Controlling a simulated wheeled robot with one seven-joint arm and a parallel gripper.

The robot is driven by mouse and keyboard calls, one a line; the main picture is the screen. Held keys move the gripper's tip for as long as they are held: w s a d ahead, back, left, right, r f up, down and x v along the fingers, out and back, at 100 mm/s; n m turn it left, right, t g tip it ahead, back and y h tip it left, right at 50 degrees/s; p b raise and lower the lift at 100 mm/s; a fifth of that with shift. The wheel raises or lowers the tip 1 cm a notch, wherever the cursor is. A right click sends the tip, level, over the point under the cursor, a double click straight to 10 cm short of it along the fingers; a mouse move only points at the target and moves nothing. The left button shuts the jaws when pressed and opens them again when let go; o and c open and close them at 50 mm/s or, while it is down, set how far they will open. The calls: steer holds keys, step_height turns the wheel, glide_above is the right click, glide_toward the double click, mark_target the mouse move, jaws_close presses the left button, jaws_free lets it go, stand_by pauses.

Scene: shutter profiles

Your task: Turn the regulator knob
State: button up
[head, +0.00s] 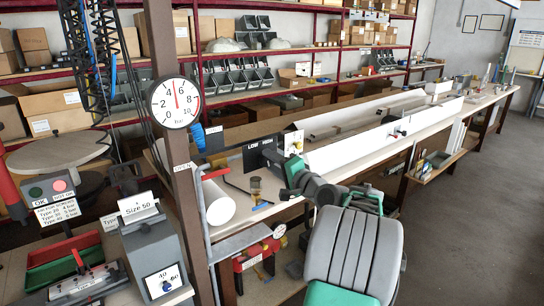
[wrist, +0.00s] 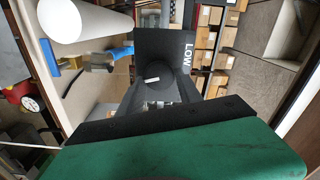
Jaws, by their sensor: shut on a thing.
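The regulator panel (head: 257,157) is a black plate marked LOW and HIGH, standing on the bench in the middle of the head view. It also shows in the wrist view (wrist: 177,45), with LOW readable sideways. My gripper (head: 272,152) is at the front of this panel, and in the wrist view my gripper (wrist: 155,90) is shut on the dark regulator knob (wrist: 152,78), which bears a small white mark. The knob is mostly hidden in the head view. The round white gauge (head: 175,103) has its needle pointing nearly straight up, between 4 and 6.
A long white profile (head: 375,140) runs along the bench to the right. A brown post (head: 163,50) carries the gauge. Floor at the right is clear.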

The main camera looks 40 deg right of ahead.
steer(key=shift+m+p, duration=0.95)
steer(key=shift+m, duration=0.45)
steer(key=shift+f, duration=0.1)
steer(key=o, duration=1.3)
steer(key=shift+o, duration=0.2)
steer(key=s+b, duration=0.2)
steer(key=s, duration=0.6)
steer(key=shift+a, duration=0.2)
